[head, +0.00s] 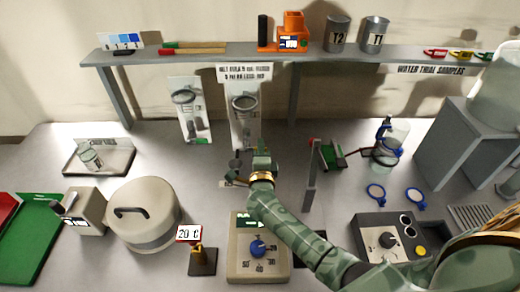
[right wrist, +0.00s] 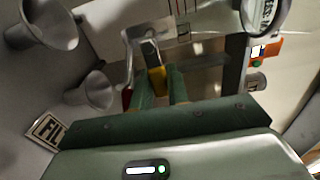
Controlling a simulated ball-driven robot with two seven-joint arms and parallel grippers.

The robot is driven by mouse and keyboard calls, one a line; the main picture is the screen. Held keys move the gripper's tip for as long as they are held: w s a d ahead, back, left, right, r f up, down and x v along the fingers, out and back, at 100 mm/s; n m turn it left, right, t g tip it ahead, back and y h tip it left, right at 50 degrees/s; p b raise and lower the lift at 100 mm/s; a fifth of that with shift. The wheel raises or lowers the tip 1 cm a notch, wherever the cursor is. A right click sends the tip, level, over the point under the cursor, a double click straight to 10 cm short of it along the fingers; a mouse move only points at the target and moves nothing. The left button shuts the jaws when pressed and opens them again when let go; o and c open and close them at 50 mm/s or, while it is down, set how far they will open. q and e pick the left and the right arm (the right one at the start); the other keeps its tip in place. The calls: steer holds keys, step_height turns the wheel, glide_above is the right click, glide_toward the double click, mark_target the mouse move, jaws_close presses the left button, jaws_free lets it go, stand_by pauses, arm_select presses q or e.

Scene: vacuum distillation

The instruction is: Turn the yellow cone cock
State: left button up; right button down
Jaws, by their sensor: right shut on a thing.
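The yellow cone cock (right wrist: 157,79) shows in the right wrist view, between my two green fingers and just below clear glassware (right wrist: 143,48). My right gripper (right wrist: 160,88) is shut on it. In the head view my right gripper (head: 262,158) is at the middle of the bench, in front of the white panels with glassware, and it hides the cock there. A small red part (right wrist: 127,97) shows beside my left-hand finger in the wrist view. My left gripper is not in view.
Grey funnels (right wrist: 97,92) stand close beside the gripper in the wrist view. In the head view a dial box (head: 235,268) lies below my forearm, a lidded round pot (head: 142,213) stands left, and a thin grey post (head: 312,172) stands right. A raised shelf (head: 220,58) runs behind.

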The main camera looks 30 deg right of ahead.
steer(key=shift+f, duration=0.1)
steer(key=c, duration=1.4)
jaws_free()
steer(key=shift+s, duration=0.1)
steer(key=shift+o, duration=0.2)
